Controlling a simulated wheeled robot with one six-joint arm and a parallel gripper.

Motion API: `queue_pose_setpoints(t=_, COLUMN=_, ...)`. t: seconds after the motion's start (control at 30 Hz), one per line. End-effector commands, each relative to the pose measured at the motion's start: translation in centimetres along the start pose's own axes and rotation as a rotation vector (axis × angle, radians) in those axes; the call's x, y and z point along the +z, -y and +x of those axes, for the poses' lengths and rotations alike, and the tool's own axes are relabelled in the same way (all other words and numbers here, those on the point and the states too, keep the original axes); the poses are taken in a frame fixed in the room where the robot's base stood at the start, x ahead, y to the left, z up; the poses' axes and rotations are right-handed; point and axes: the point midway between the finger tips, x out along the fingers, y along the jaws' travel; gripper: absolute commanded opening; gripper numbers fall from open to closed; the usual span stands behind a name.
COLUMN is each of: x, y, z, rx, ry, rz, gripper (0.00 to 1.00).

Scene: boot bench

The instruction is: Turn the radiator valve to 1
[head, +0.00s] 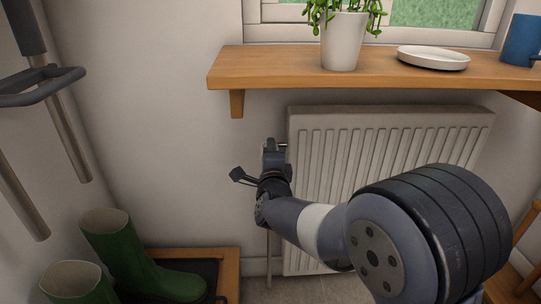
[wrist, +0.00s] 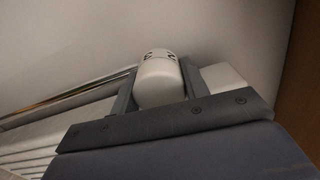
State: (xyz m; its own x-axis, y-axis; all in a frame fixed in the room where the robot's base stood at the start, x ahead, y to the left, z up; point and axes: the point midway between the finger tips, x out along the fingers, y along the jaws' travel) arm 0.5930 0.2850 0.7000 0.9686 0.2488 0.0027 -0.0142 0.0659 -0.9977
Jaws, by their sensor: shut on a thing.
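The radiator valve (wrist: 158,84) is a white rounded knob with dark figures on its end, seen in the wrist view. The figures look like a 3 and a 2, but they are small and tilted, and I cannot tell which setting is selected. My gripper (head: 273,152) is at the left end of the white radiator (head: 340,150). In the wrist view its two grey fingers stand on either side of the knob, shut on it. In the head view my gripper and wrist mostly hide the valve.
A wooden shelf (head: 290,68) juts out above the radiator, with a potted plant (head: 343,40), a white dish (head: 432,58) and a blue mug (head: 521,40). Wall left of the valve is clear.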

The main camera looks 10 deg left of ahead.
Motion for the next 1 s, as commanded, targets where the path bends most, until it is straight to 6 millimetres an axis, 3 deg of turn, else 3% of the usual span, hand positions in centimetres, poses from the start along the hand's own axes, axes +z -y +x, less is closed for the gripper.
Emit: queue_pose_setpoints(t=1.0, x=0.13, y=0.28, z=-0.01, rx=-0.001, ry=0.004, rz=-0.968, gripper=0.2)
